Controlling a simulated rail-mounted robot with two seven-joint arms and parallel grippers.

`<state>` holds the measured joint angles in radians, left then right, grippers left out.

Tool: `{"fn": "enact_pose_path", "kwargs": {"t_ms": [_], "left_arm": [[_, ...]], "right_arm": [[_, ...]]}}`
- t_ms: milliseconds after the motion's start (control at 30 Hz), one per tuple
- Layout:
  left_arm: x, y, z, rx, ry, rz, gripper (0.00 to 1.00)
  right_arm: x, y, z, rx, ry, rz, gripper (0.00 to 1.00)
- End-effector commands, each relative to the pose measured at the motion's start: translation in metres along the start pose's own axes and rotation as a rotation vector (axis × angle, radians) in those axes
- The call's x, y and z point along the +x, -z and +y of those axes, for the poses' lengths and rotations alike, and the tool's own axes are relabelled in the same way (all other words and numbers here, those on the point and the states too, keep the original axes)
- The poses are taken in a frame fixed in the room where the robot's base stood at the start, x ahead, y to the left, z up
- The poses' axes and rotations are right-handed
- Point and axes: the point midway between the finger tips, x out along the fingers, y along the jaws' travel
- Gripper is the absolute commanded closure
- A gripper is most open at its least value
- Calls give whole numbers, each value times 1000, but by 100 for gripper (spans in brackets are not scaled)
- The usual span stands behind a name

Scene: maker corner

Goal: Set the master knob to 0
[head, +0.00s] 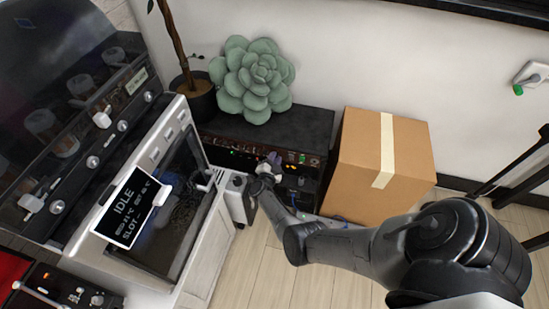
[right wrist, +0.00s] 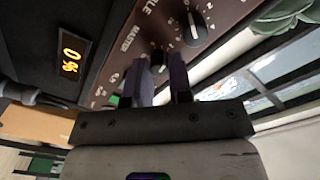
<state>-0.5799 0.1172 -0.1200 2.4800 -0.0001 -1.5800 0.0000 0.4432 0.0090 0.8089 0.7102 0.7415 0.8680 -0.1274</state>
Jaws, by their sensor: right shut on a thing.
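The master knob (right wrist: 158,63) is a small dark round knob on a brown panel (right wrist: 118,72), beside the printed word MASTER in the right wrist view. My right gripper (right wrist: 164,78) is shut on it, one finger on each side, and the fingers hide part of it. An orange display (right wrist: 71,54) beside the panel lies sideways in this view and appears to read 0 %. In the head view my right gripper (head: 268,166) is at the front of the dark unit (head: 300,122), and the knob is too small to make out. My left gripper is not in view.
Another knob (right wrist: 194,27) with a white pointer sits close by on the panel. A cardboard box (head: 375,160) stands right of the unit. A green succulent (head: 253,80) sits on top. A white machine with an IDLE screen (head: 125,207) stands left.

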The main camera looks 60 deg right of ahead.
Motion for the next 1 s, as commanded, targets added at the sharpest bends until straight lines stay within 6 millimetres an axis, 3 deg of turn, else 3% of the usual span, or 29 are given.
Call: {"fn": "enact_pose_path", "kwargs": {"t_ms": [600, 1000], "left_arm": [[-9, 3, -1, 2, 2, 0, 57], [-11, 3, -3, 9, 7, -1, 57]], "right_arm": [[0, 0, 1, -572, 5, 16, 100], [0, 0, 1, -832, 8, 23, 100]]}}
